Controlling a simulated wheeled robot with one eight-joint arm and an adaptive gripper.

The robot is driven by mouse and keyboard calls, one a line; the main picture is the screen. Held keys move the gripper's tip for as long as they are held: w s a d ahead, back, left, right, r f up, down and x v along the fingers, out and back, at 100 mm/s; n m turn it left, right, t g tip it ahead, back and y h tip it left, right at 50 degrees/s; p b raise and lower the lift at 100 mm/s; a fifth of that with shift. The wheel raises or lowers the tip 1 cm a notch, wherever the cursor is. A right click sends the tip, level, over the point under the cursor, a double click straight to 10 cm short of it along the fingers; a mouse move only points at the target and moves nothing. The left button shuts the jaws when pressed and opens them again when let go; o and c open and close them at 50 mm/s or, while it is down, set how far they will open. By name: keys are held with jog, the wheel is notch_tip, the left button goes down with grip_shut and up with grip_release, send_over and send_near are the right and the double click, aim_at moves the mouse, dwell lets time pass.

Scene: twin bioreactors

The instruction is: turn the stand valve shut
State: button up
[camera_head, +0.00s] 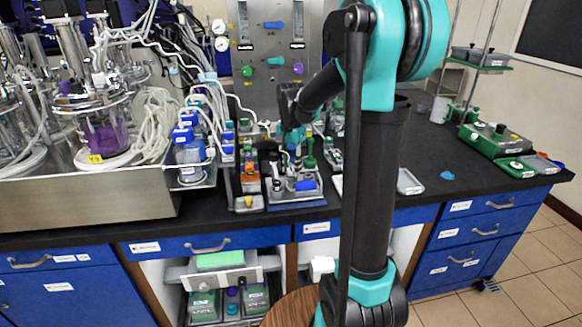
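The small stand (293,195) is a light grey base on the black bench, with bottles and fittings on it. A blue part (306,184) lies low at its front right; I cannot tell whether this is the stand valve or how its handle is turned. My gripper (293,148) points down over the back of this stand, among the bottles and green-topped parts. Its fingers are small, dark and partly hidden, so neither their opening nor any contact shows.
A steel panel (265,98) with coloured valve handles and gauges stands behind. The bioreactors (105,135) with tubing fill the left, in a steel tray (90,200). An orange-and-black rack (250,185) stands just left of the stand. The bench (470,180) is fairly clear at right.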

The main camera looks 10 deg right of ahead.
aim_at(291, 169)
jog(key=shift+o, duration=1.3)
notch_tip(291, 169, up, 12)
